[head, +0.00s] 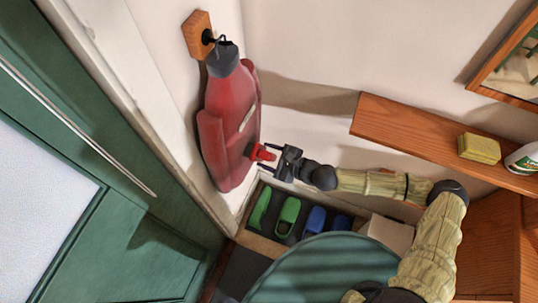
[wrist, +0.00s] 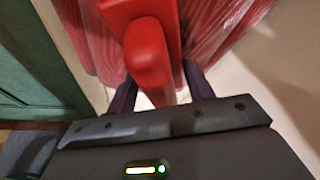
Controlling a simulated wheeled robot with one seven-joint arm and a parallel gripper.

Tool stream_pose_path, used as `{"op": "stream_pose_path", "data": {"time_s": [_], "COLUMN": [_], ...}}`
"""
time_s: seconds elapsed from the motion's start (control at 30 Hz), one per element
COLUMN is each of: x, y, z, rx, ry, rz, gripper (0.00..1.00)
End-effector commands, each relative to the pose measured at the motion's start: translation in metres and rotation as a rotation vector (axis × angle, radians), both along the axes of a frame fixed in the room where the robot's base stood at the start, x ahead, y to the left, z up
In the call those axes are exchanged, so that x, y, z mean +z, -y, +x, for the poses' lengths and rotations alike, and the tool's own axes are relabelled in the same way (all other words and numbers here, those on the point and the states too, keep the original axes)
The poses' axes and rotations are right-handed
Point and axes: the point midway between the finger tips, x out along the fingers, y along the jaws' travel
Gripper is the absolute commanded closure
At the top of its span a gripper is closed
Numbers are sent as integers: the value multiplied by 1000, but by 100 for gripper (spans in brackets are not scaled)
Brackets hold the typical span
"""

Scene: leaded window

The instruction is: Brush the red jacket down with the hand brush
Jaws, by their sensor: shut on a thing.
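The red jacket (head: 228,122) hangs on the wall in the head view, from a dark hook on a wooden block (head: 198,34). It has a dark collar. My gripper (head: 278,160) is at the jacket's lower right side, shut on the red handle of the hand brush (head: 262,153). The brush's head lies against or very close to the jacket; I cannot tell if it touches. In the wrist view the red brush (wrist: 148,55) sits between the fingers, with the jacket's red folds (wrist: 215,22) behind it. Its bristles are hidden.
Below the jacket, a tray (head: 253,242) holds green shoes (head: 288,215) and blue shoes (head: 315,221). A green door (head: 120,235) stands at left.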

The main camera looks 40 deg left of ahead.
Motion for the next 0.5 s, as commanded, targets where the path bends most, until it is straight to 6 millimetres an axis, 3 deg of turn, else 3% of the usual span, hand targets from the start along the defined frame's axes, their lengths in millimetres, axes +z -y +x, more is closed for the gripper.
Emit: {"op": "stream_pose_path", "data": {"time_s": [0.23, 0.5], "x": [1, 22], "y": [0, 2], "z": [2, -3], "rx": [-3, -3], "ry": [-1, -1], "rz": [0, 1], "gripper": [66, 66]}}
